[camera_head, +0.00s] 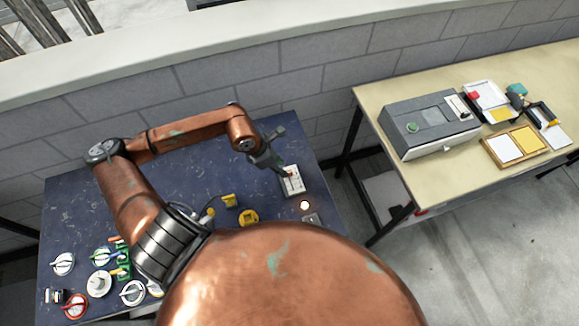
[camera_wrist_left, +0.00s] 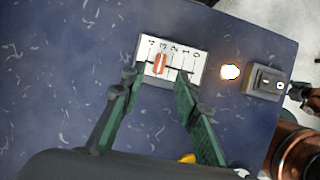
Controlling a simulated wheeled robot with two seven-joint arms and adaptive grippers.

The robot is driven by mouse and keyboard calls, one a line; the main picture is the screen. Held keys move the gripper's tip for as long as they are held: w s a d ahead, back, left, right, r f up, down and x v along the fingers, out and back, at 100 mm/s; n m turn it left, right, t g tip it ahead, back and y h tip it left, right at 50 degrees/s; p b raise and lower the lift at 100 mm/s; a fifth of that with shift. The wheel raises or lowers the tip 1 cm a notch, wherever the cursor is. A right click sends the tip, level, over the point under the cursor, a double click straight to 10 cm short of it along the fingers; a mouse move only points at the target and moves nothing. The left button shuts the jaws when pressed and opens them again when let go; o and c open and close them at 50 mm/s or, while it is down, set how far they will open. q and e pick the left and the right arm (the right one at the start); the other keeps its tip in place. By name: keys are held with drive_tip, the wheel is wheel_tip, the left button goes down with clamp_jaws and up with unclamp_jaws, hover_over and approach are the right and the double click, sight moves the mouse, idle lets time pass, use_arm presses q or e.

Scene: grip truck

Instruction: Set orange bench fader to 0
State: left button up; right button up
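The fader is a white plate (camera_wrist_left: 176,51) with a scale from 4 at the left to 0 at the right in the left wrist view. Its orange knob (camera_wrist_left: 160,64) stands at about 3. The plate (camera_head: 293,184) also shows on the blue bench in the head view. My left gripper (camera_wrist_left: 156,80) is open, with one finger left and one right of the knob at the plate's near edge. Whether a finger touches the knob cannot be told. In the head view the left gripper (camera_head: 279,162) hangs over the plate. A dark part at the wrist view's right edge may be my right gripper.
A glowing lamp (camera_wrist_left: 230,72) and a grey switch box (camera_wrist_left: 264,82) stand right of the fader. Yellow parts (camera_head: 249,217) and several dials (camera_head: 99,284) lie on the blue bench (camera_head: 75,205). A second table (camera_head: 445,175) with a grey box (camera_head: 428,126) stands right.

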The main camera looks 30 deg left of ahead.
use_arm(q)
drive_tip(key=x, duration=0.4)
drive_tip(key=shift+w+f, duration=0.1)
drive_tip(key=shift+w, duration=0.05)
drive_tip(key=shift+d+f, duration=0.15)
drive_tip(key=shift+f, duration=0.4)
drive_tip(key=shift+w+f, duration=0.1)
drive_tip(key=shift+w, duration=0.05)
clamp_jaws()
use_arm(e)
drive_tip(key=shift+s+a, duration=0.1)
drive_tip(key=shift+s, duration=0.5)
use_arm(q)
drive_tip(key=shift+d, duration=0.1)
